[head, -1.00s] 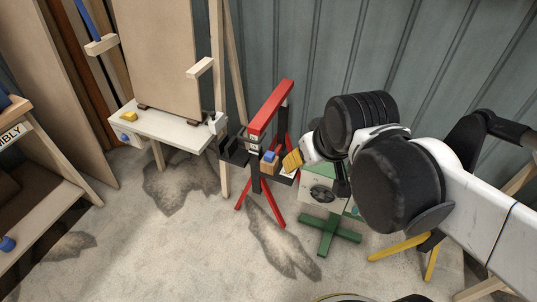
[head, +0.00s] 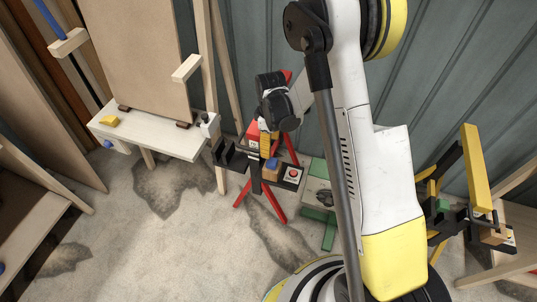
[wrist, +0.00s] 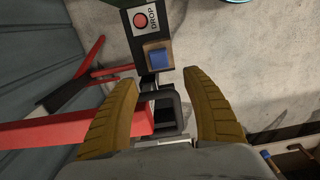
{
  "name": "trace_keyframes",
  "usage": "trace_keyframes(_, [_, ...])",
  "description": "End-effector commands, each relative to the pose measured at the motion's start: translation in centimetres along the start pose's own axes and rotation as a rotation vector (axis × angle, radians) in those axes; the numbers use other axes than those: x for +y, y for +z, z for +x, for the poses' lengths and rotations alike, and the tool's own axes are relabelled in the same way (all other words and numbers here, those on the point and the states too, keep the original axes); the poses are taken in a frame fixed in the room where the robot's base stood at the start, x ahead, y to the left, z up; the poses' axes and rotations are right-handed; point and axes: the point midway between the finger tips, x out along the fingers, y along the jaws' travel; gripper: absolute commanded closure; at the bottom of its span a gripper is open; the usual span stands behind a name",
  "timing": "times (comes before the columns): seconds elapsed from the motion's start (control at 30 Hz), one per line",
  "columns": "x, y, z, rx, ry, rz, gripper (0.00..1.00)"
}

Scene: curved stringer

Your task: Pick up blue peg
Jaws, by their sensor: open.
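A blue peg (head: 271,163) sits in a tan block on the dark shelf of the red stand. In the wrist view the peg (wrist: 158,57) shows as a blue square on the block, just ahead of the fingertips and roughly centred between them. My gripper (head: 265,150) has yellow ribbed fingers that point down, right by the peg in the head view. In the wrist view my gripper (wrist: 160,76) is open, with nothing between the fingertips. I cannot tell the exact gap between fingertips and peg.
A red button labelled DROP (wrist: 140,19) is beside the block. Black brackets (head: 232,157) stand left of it. The red beam (wrist: 70,129) runs alongside the left finger. A white table (head: 165,139) is to the left, and a yellow stand (head: 475,175) to the right.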

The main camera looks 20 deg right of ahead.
Motion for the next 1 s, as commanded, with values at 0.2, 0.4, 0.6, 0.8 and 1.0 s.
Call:
trace_keyframes(0.2, [0.0, 0.0, 2.8, -0.004, -0.005, -0.008, 0.42])
trace_keyframes(0.4, [0.0, 0.1, 5.9, -0.003, -0.004, -0.007, 0.42])
trace_keyframes(0.6, [0.0, 0.4, 7.6, -0.003, -0.004, -0.006, 0.42])
trace_keyframes(0.8, [0.1, 0.9, 10.8, -0.003, -0.004, -0.006, 0.42])
trace_keyframes(1.0, [0.1, 0.9, 11.2, -0.003, -0.004, -0.006, 0.42])
